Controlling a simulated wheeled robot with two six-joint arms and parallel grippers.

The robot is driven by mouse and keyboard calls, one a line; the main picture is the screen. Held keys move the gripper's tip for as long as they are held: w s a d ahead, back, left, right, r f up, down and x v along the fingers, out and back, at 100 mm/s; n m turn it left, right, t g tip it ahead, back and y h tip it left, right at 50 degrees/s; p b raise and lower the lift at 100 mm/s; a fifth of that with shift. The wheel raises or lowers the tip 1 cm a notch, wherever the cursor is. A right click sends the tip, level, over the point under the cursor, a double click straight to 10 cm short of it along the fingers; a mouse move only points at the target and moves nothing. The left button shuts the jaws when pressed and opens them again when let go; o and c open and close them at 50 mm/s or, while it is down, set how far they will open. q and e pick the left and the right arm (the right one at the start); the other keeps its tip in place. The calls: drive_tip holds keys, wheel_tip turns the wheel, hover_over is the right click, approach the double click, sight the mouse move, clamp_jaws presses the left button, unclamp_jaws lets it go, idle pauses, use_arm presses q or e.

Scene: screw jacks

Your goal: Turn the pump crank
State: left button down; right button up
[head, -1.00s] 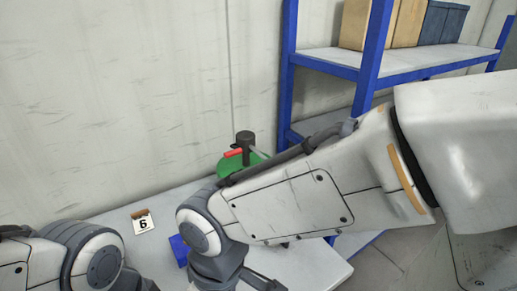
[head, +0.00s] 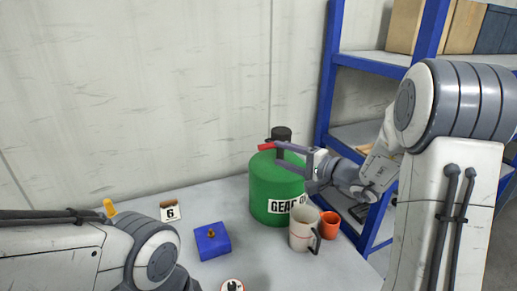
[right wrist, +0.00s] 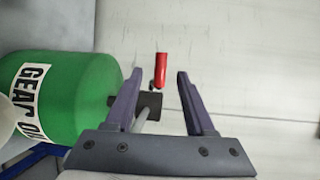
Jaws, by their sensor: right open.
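The green gear oil drum (head: 262,190) stands on the table, with a dark pump head (head: 281,134) on top. The red crank handle (head: 266,147) sticks out to the left of the pump head. In the right wrist view the red handle (right wrist: 160,70) stands in the gap at the fingertips, clear of both fingers. The grey crank arm (right wrist: 141,120) runs from the dark pump head between the fingers. My right gripper (head: 279,155) is open and reaches in from the right, in front of the drum's top. My left arm shows at lower left, its gripper out of view.
A white jug (head: 303,232) and an orange cup (head: 329,224) stand close to the drum, below my right gripper. A blue box (head: 212,242) and a number 6 card (head: 170,211) are further left. A blue-framed shelf (head: 372,62) stands at right.

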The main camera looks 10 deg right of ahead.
sight(268, 147)
drive_tip(key=shift+w+d+h, duration=0.2)
drive_tip(key=shift+w+h, duration=0.1)
drive_tip(key=shift+w, duration=0.1)
drive_tip(key=p+x, duration=0.3)
drive_tip(key=x, duration=0.5)
drive_tip(key=shift+w+a+r+p, duration=0.15)
drive_tip(key=shift+r+p, duration=0.05)
drive_tip(key=shift+p, duration=0.2)
drive_tip(key=shift+w+a+f, duration=0.15)
drive_tip(key=shift+w+a, duration=0.25)
drive_tip(key=shift+w, duration=0.15)
clamp_jaws()
